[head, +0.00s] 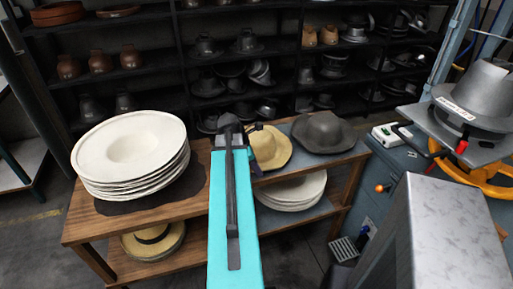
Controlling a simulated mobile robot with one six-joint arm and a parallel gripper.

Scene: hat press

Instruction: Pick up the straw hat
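A tan straw hat (270,148) sits on the wooden table top, just right of my teal arm. Its left side is hidden behind my arm. My gripper (255,160) appears as small dark parts at the hat's left edge, mostly hidden behind the arm link. I cannot tell whether its fingers are open or shut, or whether they touch the hat. Another straw hat (142,246) with a black band lies on the lower shelf at the left, under the table top.
A stack of white hat blanks (133,150) stands on the table's left (90,225). A dark grey hat (323,132) is to the right of the straw hat. More white blanks (292,190) lie below. A grey press (465,110) stands at right. Shelves of hat forms fill the back.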

